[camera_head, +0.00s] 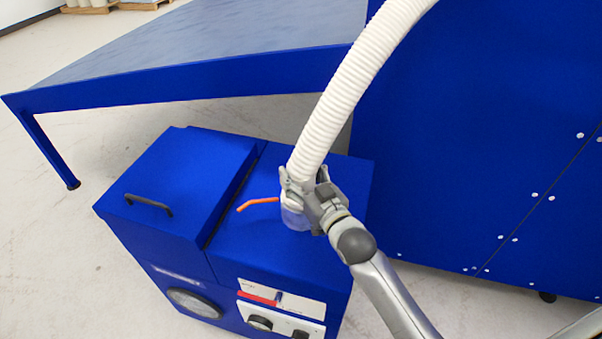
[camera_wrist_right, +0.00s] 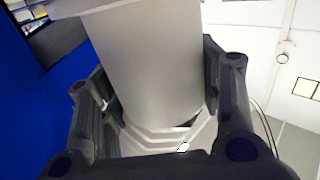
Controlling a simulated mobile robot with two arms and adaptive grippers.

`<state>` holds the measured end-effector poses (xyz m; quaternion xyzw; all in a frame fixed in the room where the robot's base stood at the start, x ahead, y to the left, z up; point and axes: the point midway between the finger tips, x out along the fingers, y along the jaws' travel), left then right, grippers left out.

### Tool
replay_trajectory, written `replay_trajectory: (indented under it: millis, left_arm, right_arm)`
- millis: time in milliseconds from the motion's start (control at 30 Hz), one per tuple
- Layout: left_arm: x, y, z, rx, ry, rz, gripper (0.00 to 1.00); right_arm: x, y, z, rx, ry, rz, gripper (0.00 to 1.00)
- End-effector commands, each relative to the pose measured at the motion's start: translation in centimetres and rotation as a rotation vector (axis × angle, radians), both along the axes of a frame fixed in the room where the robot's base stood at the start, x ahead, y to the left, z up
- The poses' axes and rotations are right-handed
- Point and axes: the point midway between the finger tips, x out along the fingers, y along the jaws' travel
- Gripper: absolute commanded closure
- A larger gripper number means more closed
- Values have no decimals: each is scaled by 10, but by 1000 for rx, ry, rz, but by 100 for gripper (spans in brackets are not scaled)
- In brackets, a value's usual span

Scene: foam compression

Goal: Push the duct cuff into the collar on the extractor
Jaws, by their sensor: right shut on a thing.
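The white ribbed duct (camera_head: 345,80) comes down from the top of the head view to the blue extractor (camera_head: 280,240). Its end is in my right gripper (camera_head: 303,192), just above the extractor's top. My right gripper is shut on the duct cuff, a smooth light grey cylinder (camera_wrist_right: 150,65) that fills the space between the fingers in the right wrist view. A pale, translucent collar (camera_head: 296,219) shows below the gripper. The gripper partly hides where cuff and collar meet, so I cannot tell how deep the cuff sits. My left gripper is out of view.
An orange lever (camera_head: 258,203) sticks out left beside the collar. The extractor has a black handle (camera_head: 148,203) on its lid and a control panel (camera_head: 282,308) in front. A blue-framed table (camera_head: 190,90) stands behind, and a large blue panel (camera_head: 470,130) closes the right side.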

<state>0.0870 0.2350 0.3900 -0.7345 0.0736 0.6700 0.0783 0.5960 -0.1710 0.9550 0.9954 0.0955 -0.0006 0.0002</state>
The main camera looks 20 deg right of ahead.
Motion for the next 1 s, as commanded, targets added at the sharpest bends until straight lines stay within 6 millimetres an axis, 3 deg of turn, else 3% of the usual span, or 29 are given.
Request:
replay_trajectory:
  millis: [1000]
  left_arm:
    - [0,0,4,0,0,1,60]
  right_arm:
    - [0,0,-1,1,0,1,69]
